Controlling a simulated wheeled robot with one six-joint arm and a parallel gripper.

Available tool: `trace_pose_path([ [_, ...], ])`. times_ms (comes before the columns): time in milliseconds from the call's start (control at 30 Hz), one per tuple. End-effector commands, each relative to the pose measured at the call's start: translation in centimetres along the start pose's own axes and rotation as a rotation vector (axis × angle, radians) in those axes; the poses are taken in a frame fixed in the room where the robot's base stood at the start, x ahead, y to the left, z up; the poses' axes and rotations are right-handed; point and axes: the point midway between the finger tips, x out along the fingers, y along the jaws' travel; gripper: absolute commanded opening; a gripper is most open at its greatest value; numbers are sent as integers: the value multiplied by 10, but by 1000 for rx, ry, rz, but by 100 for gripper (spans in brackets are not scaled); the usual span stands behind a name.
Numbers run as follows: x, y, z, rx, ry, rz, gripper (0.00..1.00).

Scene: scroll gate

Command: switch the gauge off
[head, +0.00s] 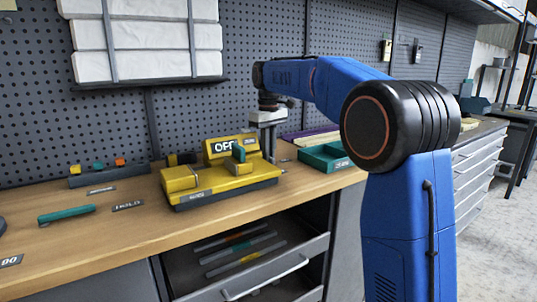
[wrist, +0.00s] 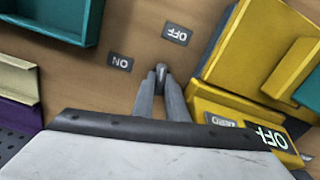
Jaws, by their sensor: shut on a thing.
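The yellow gauge (head: 222,187) sits on the bench, with a teal piece (head: 239,151) on it and a display (head: 225,146) reading OFF. The gauge also shows at the right of the wrist view (wrist: 262,52), beside my gripper. My gripper (wrist: 161,82) points down at the bench next to the gauge, its fingers shut on a small dark grey knob or lever (wrist: 160,70). An OFF label (wrist: 177,34) and an ON label (wrist: 120,62) lie beyond the fingertips. In the head view the gauge hides my fingertips.
A teal tray (head: 324,158) stands right of the gauge. A rack of small coloured blocks (head: 108,173), a teal bar (head: 66,214) and a HOLD label (head: 128,205) are on the left. A drawer (head: 262,270) stands open below the bench. Pegboard closes off the back.

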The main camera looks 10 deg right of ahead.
Motion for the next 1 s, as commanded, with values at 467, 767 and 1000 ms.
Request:
trace_pose_path([
  [467,0,0,0,212,2,1,0],
  [767,0,0,0,233,2,1,0],
  [1000,0,0,0,232,2,1,15],
])
